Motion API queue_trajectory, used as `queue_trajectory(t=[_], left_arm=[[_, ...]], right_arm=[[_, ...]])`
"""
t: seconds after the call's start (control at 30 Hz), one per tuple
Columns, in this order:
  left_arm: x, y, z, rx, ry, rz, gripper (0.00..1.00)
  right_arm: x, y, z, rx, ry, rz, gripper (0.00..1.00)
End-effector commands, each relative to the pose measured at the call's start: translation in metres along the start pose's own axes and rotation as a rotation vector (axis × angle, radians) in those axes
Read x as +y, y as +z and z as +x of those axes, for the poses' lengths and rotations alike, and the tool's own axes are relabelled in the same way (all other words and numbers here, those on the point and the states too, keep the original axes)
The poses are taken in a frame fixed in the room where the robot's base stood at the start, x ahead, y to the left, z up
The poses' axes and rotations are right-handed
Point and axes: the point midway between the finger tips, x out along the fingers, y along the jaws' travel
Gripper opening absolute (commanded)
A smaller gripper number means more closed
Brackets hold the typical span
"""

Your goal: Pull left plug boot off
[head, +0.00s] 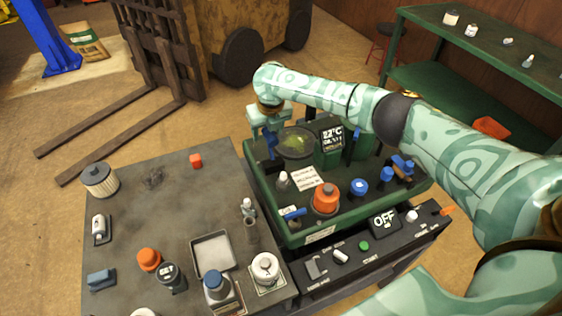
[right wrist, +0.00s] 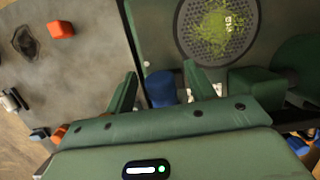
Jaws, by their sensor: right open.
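The left plug boot (right wrist: 161,88), a blue round-topped piece, sits at the left end of the green mower deck. In the right wrist view it lies between the two green fingers of my right gripper (right wrist: 160,73), which are spread apart; a gap shows on the finger sides, and I cannot tell its depth relative to the fingertips. In the head view my right arm reaches across the back of the deck and the gripper (head: 269,118) points down at its left end, hiding most of the boot. Another blue boot (head: 403,166) sits at the deck's right end. My left gripper is out of view.
A round mesh screen with green clippings (head: 296,143) lies close right of my gripper. An orange cap (head: 326,196) and blue cap (head: 360,187) stand on the deck. The grey bench holds a tray (head: 212,255), an oil filter (head: 99,179) and a red cube (head: 196,160).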

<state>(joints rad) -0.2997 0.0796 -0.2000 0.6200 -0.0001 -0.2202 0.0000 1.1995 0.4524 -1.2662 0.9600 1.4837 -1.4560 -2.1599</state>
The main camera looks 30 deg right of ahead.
Motion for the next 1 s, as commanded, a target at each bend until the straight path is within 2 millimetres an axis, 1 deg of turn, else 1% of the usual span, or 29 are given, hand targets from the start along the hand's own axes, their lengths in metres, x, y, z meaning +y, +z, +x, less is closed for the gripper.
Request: queue_trajectory(t=[0.17,0.63,0.73,1.0], left_arm=[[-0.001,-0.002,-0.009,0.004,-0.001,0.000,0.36],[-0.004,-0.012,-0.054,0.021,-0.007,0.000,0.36],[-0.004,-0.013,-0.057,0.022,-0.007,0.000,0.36],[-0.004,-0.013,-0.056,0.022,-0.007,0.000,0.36]], right_arm=[[0.000,0.003,-0.011,-0.001,0.000,0.001,0.55],[0.000,0.017,-0.066,-0.001,0.001,0.000,0.55],[0.000,0.018,-0.070,0.000,0.000,0.000,0.55],[0.000,0.017,-0.068,0.001,0.000,0.000,0.55]])
